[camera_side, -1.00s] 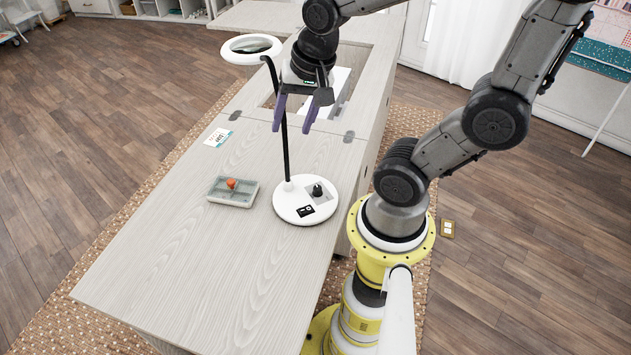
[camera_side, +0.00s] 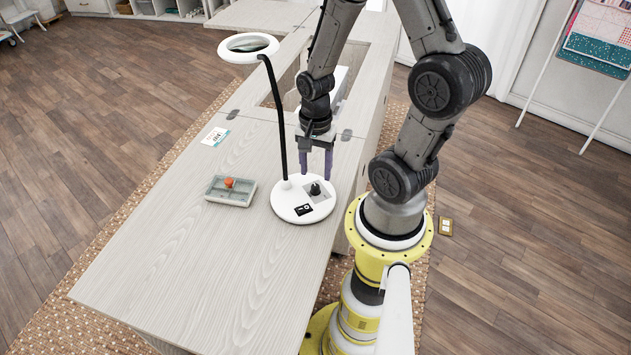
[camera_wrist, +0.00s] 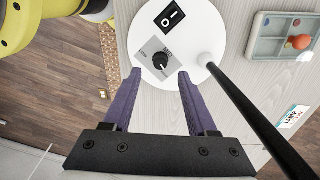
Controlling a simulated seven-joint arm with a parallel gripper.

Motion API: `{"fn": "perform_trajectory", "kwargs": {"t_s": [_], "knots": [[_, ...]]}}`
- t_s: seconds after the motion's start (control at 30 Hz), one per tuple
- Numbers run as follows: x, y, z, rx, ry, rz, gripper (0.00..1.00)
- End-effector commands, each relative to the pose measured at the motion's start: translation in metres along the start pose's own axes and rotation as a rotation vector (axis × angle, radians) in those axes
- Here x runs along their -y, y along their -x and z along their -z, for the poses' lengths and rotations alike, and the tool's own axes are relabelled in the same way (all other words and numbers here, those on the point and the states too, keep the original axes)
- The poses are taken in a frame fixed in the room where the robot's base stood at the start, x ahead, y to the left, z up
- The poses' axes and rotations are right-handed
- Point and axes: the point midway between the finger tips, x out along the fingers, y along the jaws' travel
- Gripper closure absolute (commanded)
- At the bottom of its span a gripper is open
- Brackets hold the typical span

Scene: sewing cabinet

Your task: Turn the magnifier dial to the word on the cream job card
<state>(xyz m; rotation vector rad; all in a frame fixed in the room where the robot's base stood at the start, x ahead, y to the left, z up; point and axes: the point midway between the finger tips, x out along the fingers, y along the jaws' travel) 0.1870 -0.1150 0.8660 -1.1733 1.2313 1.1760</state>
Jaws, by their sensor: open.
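The magnifier's round white base (camera_side: 283,205) stands on the cabinet top, with a black gooseneck (camera_side: 278,110) rising to a white ring lens (camera_side: 230,56). A black dial (camera_side: 316,189) sits on a grey plate on the base. In the wrist view the dial (camera_wrist: 160,61) shows from above; lettering on its plate is too small to read surely. The cream job card (camera_side: 215,137) lies flat on the cabinet left of the gooseneck; its word is not clearly legible. My gripper (camera_side: 317,177) is open and empty, its purple fingers above and just behind the dial, apart from it.
A black rocker switch (camera_wrist: 170,17) sits on the base near the dial. A grey compartment tray (camera_side: 231,191) with an orange item (camera_side: 229,183) lies left of the base. The gooseneck stands close to my gripper's left. The front cabinet top is clear.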

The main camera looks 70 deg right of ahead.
Motion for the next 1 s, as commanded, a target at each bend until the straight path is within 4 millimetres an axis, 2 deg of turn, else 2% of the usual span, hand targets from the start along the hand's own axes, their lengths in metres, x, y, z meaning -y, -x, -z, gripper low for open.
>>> {"fn": "perform_trajectory", "kwargs": {"t_s": [0.1,0.3,0.7,1.0], "knots": [[-0.001,-0.022,0.000,0.002,0.000,-0.004,0.42],[0.000,-0.043,0.000,0.001,0.001,-0.001,0.42],[0.001,-0.049,0.000,-0.001,0.001,0.002,0.42],[0.001,-0.049,0.000,-0.001,0.001,0.002,0.96]]}}
